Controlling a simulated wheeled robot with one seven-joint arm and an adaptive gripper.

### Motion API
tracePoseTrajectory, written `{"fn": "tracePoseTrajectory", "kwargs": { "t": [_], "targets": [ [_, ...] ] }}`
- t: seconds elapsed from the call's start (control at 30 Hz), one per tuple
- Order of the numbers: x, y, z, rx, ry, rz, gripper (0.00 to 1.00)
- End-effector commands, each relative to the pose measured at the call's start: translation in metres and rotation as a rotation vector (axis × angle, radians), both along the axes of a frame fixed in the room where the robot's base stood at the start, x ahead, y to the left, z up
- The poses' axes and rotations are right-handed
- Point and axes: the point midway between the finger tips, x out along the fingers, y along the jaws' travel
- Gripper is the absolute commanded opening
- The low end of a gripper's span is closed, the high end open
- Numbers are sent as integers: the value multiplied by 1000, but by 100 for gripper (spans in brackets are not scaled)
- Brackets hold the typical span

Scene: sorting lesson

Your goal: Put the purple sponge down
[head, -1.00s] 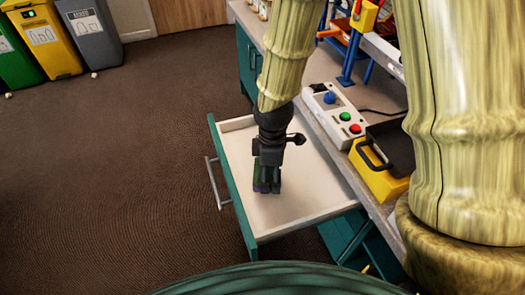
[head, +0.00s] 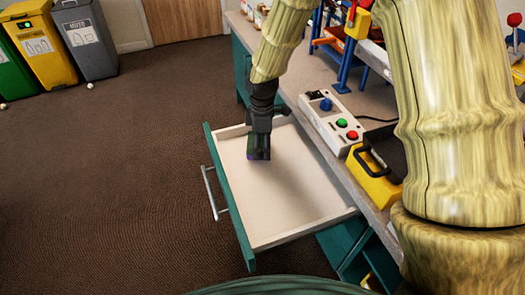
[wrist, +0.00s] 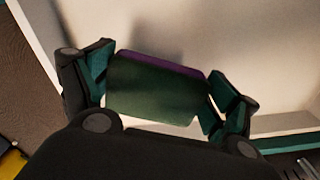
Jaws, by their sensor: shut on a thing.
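The purple sponge (wrist: 158,87) shows in the wrist view as a block with a dark green broad face and a purple strip along its far edge. My gripper (wrist: 160,92) is shut on it, with a teal-padded finger at each side. In the head view my gripper (head: 259,146) points down inside the outline of the open drawer (head: 300,200), towards its far left part. The sponge is small and dark there, mostly merged with the fingers. I cannot tell whether it touches the drawer floor.
The drawer's pale floor is otherwise bare, with low walls around it. The worktop (head: 292,85) beside it carries a button box (head: 335,120) and a yellow case with a black handle (head: 374,182). Bins (head: 88,42) stand far off at the back left.

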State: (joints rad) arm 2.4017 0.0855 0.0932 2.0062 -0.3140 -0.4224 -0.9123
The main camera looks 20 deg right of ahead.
Motion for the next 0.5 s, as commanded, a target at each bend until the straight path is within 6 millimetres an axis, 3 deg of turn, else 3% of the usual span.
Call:
{"fn": "tracePoseTrajectory", "kwargs": {
  "t": [0.3, 0.5],
  "targets": [
    [-1, 0, -33, -1, 1, 0, 50],
    [-1, 0, -34, 0, 0, 0, 50]
  ]
}}
